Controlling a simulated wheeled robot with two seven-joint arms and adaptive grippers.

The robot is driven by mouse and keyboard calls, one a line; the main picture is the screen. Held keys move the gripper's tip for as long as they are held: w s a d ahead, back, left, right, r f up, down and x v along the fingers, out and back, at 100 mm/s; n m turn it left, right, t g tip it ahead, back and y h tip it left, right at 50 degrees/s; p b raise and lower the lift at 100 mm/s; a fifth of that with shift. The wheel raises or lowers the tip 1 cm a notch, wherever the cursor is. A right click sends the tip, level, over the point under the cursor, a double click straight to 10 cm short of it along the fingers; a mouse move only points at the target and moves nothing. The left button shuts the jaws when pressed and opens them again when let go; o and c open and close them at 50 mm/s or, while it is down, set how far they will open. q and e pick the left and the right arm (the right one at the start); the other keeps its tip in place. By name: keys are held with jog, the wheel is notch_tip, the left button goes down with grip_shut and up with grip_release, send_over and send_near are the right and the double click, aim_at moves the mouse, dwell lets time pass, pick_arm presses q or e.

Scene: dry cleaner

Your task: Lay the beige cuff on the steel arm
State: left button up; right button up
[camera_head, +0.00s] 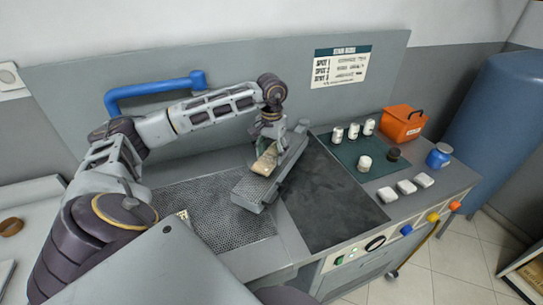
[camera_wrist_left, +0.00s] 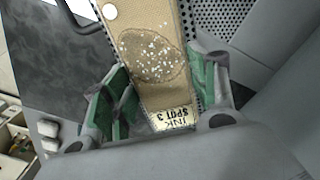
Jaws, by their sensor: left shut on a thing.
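The beige cuff (camera_head: 265,163) is in my left gripper (camera_head: 268,143), over the perforated steel arm (camera_head: 252,193). In the left wrist view the cuff (camera_wrist_left: 150,50) runs between the green-padded fingers of the left gripper (camera_wrist_left: 165,95). It has a brown stain with white specks, a white button and a label reading "INK SPOT 3". The perforated metal shows beside the cuff. The steel arm slants from lower left to upper right across the worktop. I cannot tell whether the cuff touches it. My right gripper is not in view.
A perforated panel (camera_head: 215,205) lies left of the steel arm and a dark slab (camera_head: 325,200) right of it. Farther right are a green mat (camera_head: 346,150) with small pots, white blocks (camera_head: 405,187), a blue jar (camera_head: 439,156) and an orange box (camera_head: 402,122). A blue pipe (camera_head: 150,90) runs behind.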

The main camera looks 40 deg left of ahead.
aim_at(272, 155)
pick_arm(q)
jog(key=shift+f, duration=0.8)
jog(key=shift+f, duration=0.15)
jog(key=o, duration=0.9)
jog(key=shift+o, duration=0.2)
jog(key=shift+r, duration=0.25)
notch_tip(272, 155, up, 12)
